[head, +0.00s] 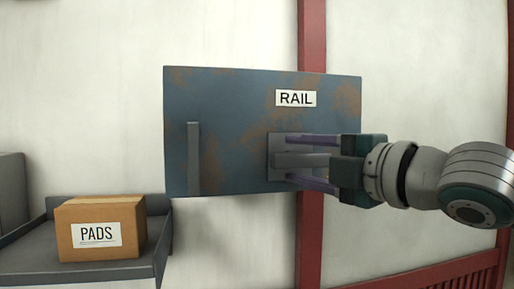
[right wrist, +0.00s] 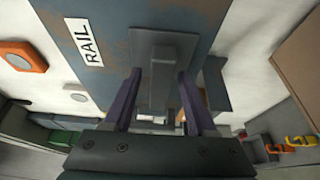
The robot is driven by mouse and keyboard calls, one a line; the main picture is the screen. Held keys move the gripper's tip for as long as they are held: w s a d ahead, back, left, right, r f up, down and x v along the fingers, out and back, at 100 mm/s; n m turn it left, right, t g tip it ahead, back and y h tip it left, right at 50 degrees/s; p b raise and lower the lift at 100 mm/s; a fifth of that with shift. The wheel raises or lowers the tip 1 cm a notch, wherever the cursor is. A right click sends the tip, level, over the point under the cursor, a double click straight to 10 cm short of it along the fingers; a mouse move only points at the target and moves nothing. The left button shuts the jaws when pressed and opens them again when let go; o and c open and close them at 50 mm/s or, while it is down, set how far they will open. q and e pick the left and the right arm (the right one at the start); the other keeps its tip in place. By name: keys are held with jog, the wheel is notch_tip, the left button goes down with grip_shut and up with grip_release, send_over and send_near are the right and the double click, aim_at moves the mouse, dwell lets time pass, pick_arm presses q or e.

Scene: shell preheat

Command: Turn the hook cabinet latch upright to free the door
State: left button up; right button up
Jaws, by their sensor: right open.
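The hook cabinet's blue-grey, rust-stained door (head: 235,120) carries a RAIL label and appears closed. Its latch (head: 305,160) is a grey bar on a square plate, lying level in the head view. My right gripper (head: 288,159) comes in from the right with its purple fingers open, one above and one below the bar. In the right wrist view the latch bar (right wrist: 161,80) stands between the two fingers (right wrist: 160,90), with gaps visible at both sides. The plate hides behind the fingers in part. My left gripper is out of view.
A grey upright handle bar (head: 194,158) is on the door's left side. A PADS carton (head: 100,228) sits on a grey shelf (head: 28,258) at lower left. A red post (head: 310,230) runs behind the cabinet. The space before the door's left half is clear.

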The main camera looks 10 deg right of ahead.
grip_shut()
dwell(0.5)
